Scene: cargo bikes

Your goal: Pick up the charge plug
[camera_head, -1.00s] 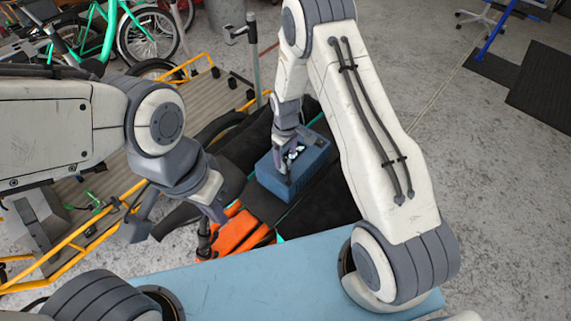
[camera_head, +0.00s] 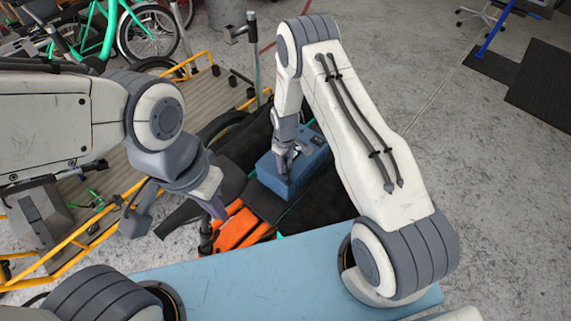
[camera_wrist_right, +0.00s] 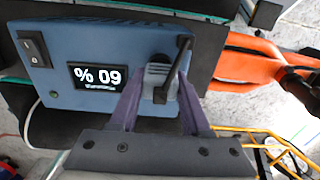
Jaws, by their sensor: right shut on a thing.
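The charge plug (camera_wrist_right: 158,78) is a grey ribbed piece at the right part of the blue charger box's front panel. My right gripper (camera_wrist_right: 161,88) is shut on it, one purple finger on each side, in the right wrist view. The plug still sits against the panel; I cannot tell whether it is seated. The blue box (camera_head: 270,175) also shows in the head view, with my right gripper (camera_head: 284,163) over it. The fingers mostly hide the plug there. My left gripper (camera_head: 178,212) is open and empty, to the left of the box.
The panel has a rocker switch (camera_wrist_right: 33,48) and a display (camera_wrist_right: 98,77). A black lever-like part (camera_wrist_right: 174,70) is beside the plug. Orange material (camera_head: 240,229) lies near the box. A blue surface (camera_head: 270,280) is in front. Yellow cargo-bike rails (camera_head: 75,245) run at left. Open floor lies right.

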